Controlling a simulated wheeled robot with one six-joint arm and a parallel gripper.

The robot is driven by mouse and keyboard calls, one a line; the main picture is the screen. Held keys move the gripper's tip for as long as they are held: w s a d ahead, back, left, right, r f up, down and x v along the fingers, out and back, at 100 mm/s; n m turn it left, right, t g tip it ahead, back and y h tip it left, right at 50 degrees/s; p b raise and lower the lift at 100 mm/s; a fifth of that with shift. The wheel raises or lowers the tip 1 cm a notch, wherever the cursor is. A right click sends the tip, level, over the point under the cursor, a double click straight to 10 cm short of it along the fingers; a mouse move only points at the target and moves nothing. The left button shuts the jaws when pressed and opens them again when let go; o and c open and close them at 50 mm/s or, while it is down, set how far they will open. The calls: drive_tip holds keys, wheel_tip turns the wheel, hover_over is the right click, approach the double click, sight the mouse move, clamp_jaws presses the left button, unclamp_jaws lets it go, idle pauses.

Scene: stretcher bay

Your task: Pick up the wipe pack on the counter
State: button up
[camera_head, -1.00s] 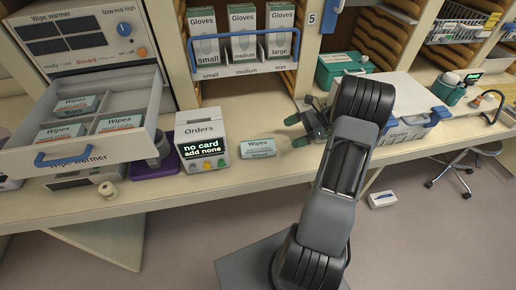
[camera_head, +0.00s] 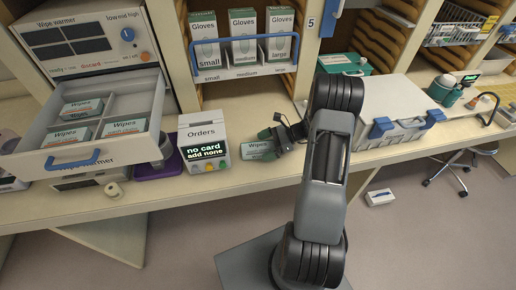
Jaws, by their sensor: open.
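The wipe pack (camera_head: 254,150) lies flat on the counter (camera_head: 222,188), just right of the Orders box. It is a small pale pack with a teal band and a "Wipes" label; its right end is hidden by my gripper. My gripper (camera_head: 267,144) is open at the pack's right end, with its green-tipped fingers pointing left. I cannot tell whether the fingers are around the pack or just above it.
The Orders box (camera_head: 203,140) stands close on the pack's left. An open warmer drawer (camera_head: 75,157) with several more wipe packs juts out farther left. A glove rack (camera_head: 246,72) is behind. A white case (camera_head: 400,100) with blue latches stands on the right.

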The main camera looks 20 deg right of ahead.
drive_tip(key=shift+a+f, duration=0.15)
drive_tip(key=shift+a, duration=0.1)
drive_tip(key=shift+w, duration=0.1)
drive_tip(key=c, duration=1)
